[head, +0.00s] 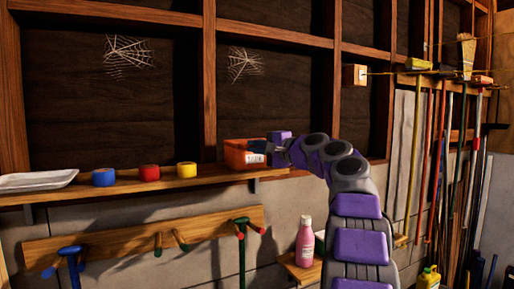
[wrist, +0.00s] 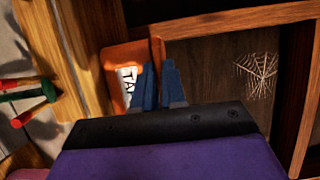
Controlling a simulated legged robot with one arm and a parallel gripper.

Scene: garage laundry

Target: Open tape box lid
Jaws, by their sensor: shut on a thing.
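The orange tape box (head: 235,156) stands on the wall shelf, with a white label on its front. In the wrist view the tape box (wrist: 116,58) shows turned sideways, its label partly readable as "TA". My gripper (head: 262,147) is at the right end of the box, near its top. In the wrist view the blue fingers of my gripper (wrist: 160,75) are close together at the box's edge. They are shut on part of the box.
A peg rail (head: 140,240) hangs below. A pink bottle (head: 305,243) stands on a lower shelf. Long-handled tools line the right.

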